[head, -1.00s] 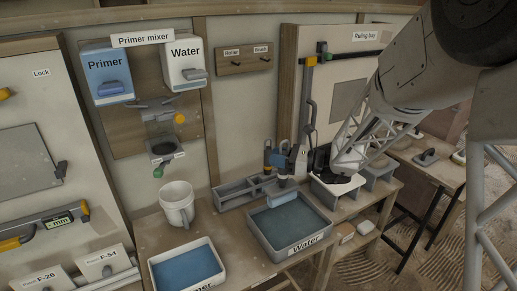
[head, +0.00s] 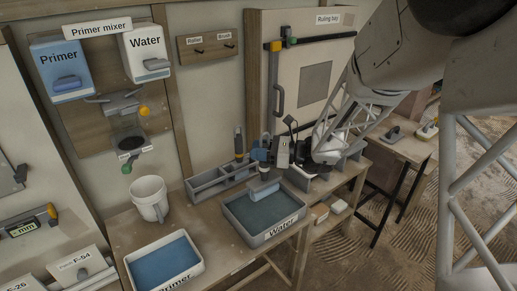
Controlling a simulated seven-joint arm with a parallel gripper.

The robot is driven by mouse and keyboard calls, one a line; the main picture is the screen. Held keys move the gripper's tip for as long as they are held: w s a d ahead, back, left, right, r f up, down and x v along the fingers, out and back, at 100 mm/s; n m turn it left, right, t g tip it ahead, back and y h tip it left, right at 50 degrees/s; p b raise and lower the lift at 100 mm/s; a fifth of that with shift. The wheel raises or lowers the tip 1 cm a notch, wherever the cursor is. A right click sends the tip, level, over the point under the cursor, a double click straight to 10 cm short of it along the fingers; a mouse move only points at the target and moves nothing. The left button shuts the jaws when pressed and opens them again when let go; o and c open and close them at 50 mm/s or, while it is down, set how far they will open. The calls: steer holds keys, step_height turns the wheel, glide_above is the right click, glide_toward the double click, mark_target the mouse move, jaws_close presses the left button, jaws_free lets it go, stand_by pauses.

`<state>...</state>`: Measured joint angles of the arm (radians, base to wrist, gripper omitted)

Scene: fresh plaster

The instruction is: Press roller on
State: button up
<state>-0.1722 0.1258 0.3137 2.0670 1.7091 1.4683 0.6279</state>
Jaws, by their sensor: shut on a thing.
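The roller has a pale blue sleeve (head: 264,190) that hangs over the back part of the grey Water tray (head: 240,228), inside its outline in the head view. I cannot tell whether the sleeve touches the blue water. My gripper (head: 268,153) is above and behind the tray, its arm reaching in from the right. It is shut on the roller at its blue upper part; the fingertips are small and partly hidden.
A Primer tray (head: 163,262) stands front left, a white bucket (head: 150,198) behind it. A grey divided holder (head: 210,187) with an upright tool (head: 239,142) lies behind the Water tray. The Primer mixer (head: 123,105) and Ruling bay (head: 318,65) are on the wall.

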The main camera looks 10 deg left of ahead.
glide_above(259, 179)
steer(key=shift+a+f, duration=0.1)
steer(key=shift+f, duration=3.4)
stand_by(1.0)
steer(key=shift+r, duration=0.1)
step_height(259, 179, up, 7)
stand_by(1.2)
steer(key=shift+w, duration=0.15)
stand_by(0.5)
